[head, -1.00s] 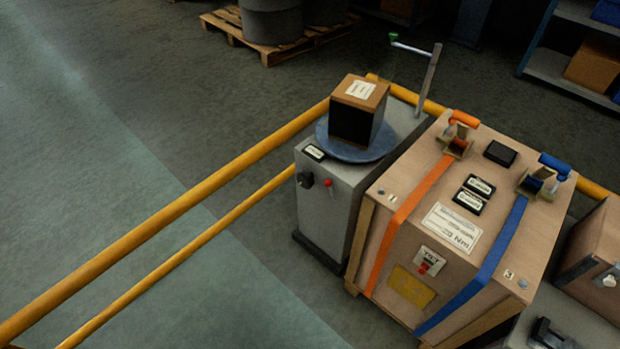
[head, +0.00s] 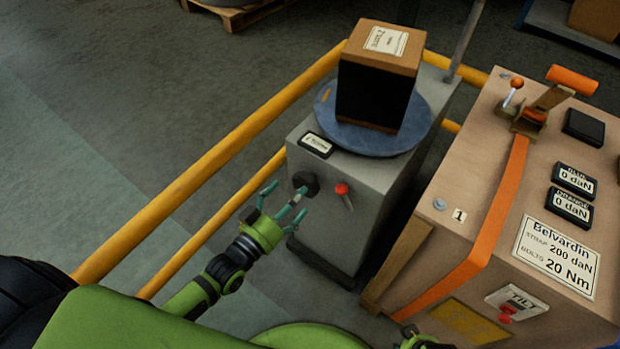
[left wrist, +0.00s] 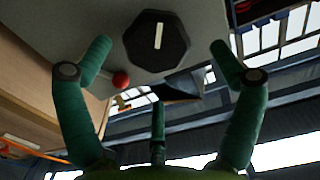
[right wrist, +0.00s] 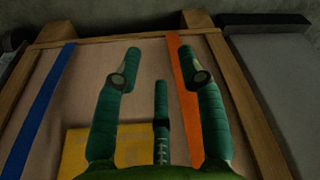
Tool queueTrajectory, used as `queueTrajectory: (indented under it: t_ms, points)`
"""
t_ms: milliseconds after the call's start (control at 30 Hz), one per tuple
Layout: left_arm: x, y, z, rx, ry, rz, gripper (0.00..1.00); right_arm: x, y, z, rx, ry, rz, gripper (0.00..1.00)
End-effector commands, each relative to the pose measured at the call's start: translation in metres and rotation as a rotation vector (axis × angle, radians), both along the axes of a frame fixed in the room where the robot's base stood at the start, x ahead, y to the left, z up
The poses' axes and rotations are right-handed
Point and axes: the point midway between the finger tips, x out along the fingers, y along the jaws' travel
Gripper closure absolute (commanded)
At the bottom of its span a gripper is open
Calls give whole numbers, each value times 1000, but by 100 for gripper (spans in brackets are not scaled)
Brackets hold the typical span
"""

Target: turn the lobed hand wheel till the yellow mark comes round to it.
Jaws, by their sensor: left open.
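The black lobed hand wheel (head: 306,183) is on the front of a grey cabinet (head: 335,215). It also shows in the left wrist view (left wrist: 156,40), with a pale line on its face standing nearly upright. The blue round turntable (head: 372,142) on the cabinet top carries a brown and black box (head: 378,80). A small orange-yellow mark (head: 326,95) is on the turntable's left rim. My left gripper (head: 283,205) is open just in front of the wheel, its fingers either side and apart from it. My right gripper (right wrist: 161,60) is open and empty, facing the crate.
A red knob (head: 342,188) is close to the right of the wheel. The strapped wooden crate (head: 480,190) stands to the right of the cabinet. Yellow rails (head: 200,167) run along the left and behind.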

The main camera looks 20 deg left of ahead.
Motion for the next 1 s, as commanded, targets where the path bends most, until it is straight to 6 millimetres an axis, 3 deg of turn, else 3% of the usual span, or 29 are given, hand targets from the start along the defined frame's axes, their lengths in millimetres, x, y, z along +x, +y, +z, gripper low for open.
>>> queueTrajectory:
  t_ms: [100, 300, 667, 800, 1000]
  points:
    - [20, -7, 0, -2, -3, 1, 8, 5, 0, 6, 1, -8, -1, 60]
    - [43, -15, 0, 1, -1, 1, 8, 9, 1, 16, 1, -14, -2, 60]
    - [49, -18, 0, 2, 2, 0, 8, 10, 1, 20, 2, -16, -3, 60]
    - [49, -17, 0, 1, 1, 1, 60, 10, 1, 20, 2, -16, -3, 60]
    - [50, -17, 3, 3, -5, 2, 61, 10, 2, 21, 2, -17, -3, 60]
